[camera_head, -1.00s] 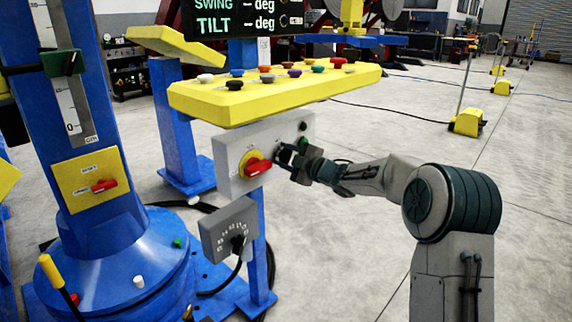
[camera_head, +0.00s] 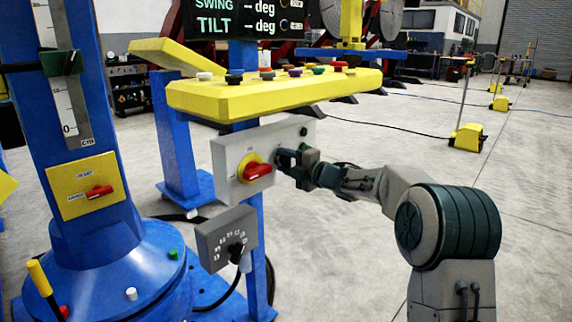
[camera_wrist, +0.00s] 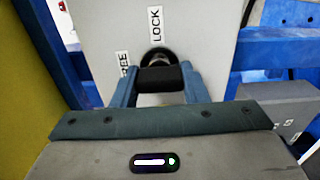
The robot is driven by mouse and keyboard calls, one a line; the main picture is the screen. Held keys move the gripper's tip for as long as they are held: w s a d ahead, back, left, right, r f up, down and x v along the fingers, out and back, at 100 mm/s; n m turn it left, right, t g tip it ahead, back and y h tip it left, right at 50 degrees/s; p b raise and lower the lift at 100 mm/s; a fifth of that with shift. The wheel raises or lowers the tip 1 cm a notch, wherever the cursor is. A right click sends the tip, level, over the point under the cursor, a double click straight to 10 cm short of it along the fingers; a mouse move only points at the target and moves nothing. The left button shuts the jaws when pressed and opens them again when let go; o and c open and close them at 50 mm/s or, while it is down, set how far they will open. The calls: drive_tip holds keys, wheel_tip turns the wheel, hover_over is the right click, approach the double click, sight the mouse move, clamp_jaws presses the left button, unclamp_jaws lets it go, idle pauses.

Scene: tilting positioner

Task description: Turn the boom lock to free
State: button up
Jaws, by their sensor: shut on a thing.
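The boom lock is a black knob (camera_wrist: 157,56) on a light grey panel, with a "LOCK" label (camera_wrist: 155,23) just above it and a "FREE" label (camera_wrist: 123,64) to its left in the wrist view. My gripper (camera_wrist: 160,80) is shut on the knob's black handle, one blue-grey finger on each side. In the head view my gripper (camera_head: 286,160) is at the right part of the grey box (camera_head: 226,160), right of a red rotary switch on a yellow disc. There my fingers hide the knob, and its pointing direction is unclear.
The red switch (camera_head: 258,171) sits close beside my gripper. A yellow console (camera_head: 215,100) with several coloured buttons overhangs the box. A smaller grey selector box (camera_head: 213,240) hangs below left. Open floor lies to the right.

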idle(0.3)
drive_tip(key=o, duration=1)
drive_tip(key=shift+d, duration=0.1)
drive_tip(key=p+v, duration=0.3)
drive_tip(key=v, duration=1)
drive_tip(key=shift+s+d, duration=0.25)
drive_tip(key=shift+d, duration=0.05)
